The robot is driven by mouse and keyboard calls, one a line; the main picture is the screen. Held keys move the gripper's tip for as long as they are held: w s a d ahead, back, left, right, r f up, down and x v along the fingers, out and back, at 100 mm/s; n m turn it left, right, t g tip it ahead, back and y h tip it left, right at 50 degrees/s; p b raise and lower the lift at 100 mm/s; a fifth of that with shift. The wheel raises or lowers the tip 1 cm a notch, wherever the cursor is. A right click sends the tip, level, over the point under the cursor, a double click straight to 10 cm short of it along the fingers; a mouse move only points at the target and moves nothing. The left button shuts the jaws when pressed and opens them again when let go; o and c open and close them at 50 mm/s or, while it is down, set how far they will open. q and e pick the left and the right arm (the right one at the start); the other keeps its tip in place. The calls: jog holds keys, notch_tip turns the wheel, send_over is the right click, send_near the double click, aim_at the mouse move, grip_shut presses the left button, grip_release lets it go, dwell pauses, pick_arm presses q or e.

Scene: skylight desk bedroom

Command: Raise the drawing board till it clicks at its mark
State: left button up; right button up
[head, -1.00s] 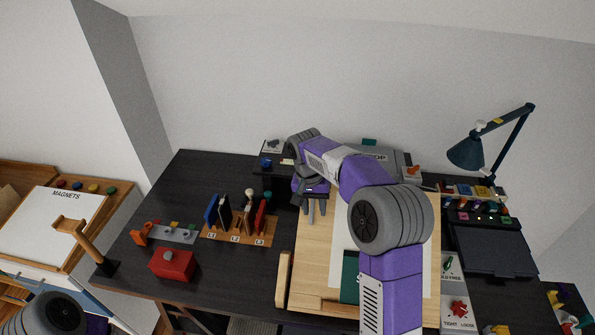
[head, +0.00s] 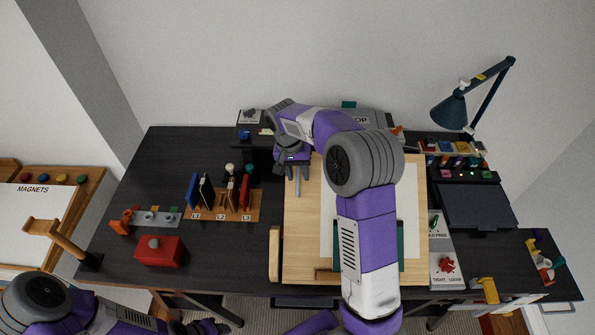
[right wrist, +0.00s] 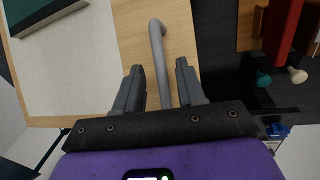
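The drawing board (head: 303,240) is a light wooden panel on the desk, with a pale sheet and a dark green piece on it. My right arm covers much of it. My right gripper (head: 298,180) is over its far left part. In the right wrist view, its fingers (right wrist: 159,88) are apart, one on each side of a grey bent bar (right wrist: 157,45) lying over the board's wood (right wrist: 180,25). I see a gap on both sides of the bar. Dark parts of my left gripper (head: 200,327) show at the bottom edge, cut off. I cannot make out the board's mark.
A wooden rack with dark and red upright pieces (head: 222,205) and a red box (head: 159,251) stand left of the board. A lamp (head: 450,111), a dark tray (head: 478,205) and a card with a red knob (head: 444,265) are at the right. The desk's left part (head: 150,190) has free room.

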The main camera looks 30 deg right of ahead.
jog(key=shift+w, duration=0.15)
jog(key=shift+c, duration=0.4)
grip_shut()
jog(key=shift+s+a+r+t+b, duration=0.25)
jog(key=shift+s+r+b, duration=0.1)
jog(key=shift+r, duration=0.1)
jog(key=shift+s+a+r+t+b, duration=0.15)
jog(key=shift+s+a+r+b, duration=0.1)
jog(key=shift+s+r, duration=0.15)
jog(key=shift+w+d, duration=0.1)
jog(key=shift+o, duration=0.4)
grip_release()
